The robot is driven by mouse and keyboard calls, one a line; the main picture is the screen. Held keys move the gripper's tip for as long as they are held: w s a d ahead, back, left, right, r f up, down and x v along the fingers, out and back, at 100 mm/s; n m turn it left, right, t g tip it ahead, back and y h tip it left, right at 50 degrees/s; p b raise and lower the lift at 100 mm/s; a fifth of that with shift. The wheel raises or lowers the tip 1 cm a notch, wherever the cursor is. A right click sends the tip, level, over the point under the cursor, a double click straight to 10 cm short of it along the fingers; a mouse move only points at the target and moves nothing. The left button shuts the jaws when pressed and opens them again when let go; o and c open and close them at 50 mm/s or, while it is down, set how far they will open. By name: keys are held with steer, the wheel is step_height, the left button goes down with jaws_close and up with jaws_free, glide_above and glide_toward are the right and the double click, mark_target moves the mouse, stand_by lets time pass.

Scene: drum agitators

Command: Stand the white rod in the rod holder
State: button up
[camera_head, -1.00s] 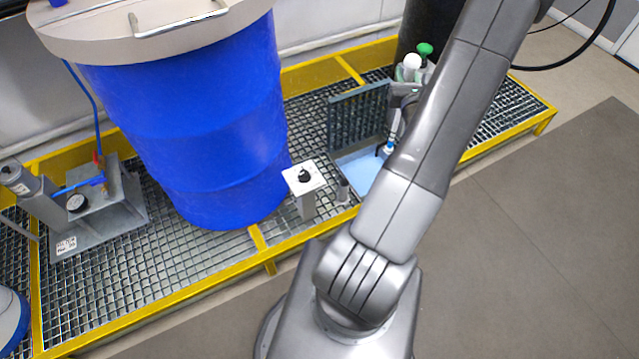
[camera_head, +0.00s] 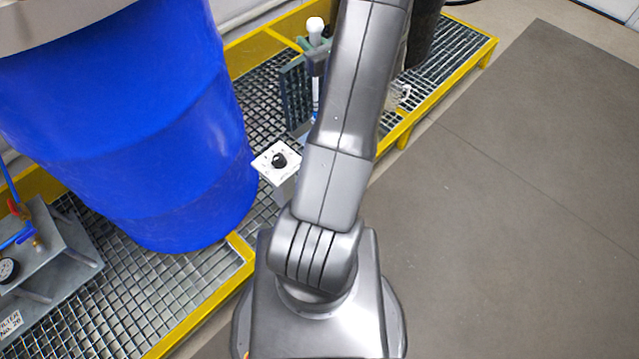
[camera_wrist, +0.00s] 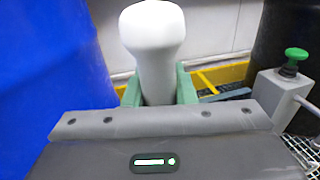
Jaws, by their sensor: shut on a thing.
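The white rod (camera_wrist: 152,40) stands upright with its rounded, wider top up in the wrist view. My gripper (camera_wrist: 160,92) is shut on it, with a green pad on either side. In the head view the rod's white top (camera_head: 315,24) shows just left of my arm, and a white length below it. The rod's lower end is hidden. I cannot make out the rod holder for certain; a dark green ribbed panel (camera_head: 294,95) stands on the grating close to the left of the rod.
A large blue drum (camera_head: 130,130) stands left. A white-topped post with a black knob (camera_head: 278,162) stands near the grating's front. A black drum (camera_head: 424,30) is at the back right. A grey box with a green button (camera_wrist: 295,56) is right in the wrist view. Floor right is clear.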

mark_target(314, 82)
steer(key=f+n+y+b, duration=0.1)
steer(key=f+b, duration=0.2)
steer(key=f, duration=0.1)
steer(key=s+f+g+y+b, duration=0.1)
steer(key=f+b, duration=0.3)
steer(key=f+n+g+y+b, duration=0.1)
steer(key=f+b, duration=0.3)
steer(key=shift+s+d+n, duration=0.15)
steer(key=shift+d+n, duration=0.15)
steer(key=shift+d, duration=0.05)
step_height(314, 82, down, 18)
steer(key=b, duration=0.6)
steer(key=shift+f+b, duration=0.15)
steer(key=shift+b, duration=0.2)
steer(key=o, duration=1)
steer(key=p+v, duration=0.2)
steer(key=v, duration=1)
steer(key=shift+r+p, duration=0.3)
steer(key=shift+r, duration=0.05)
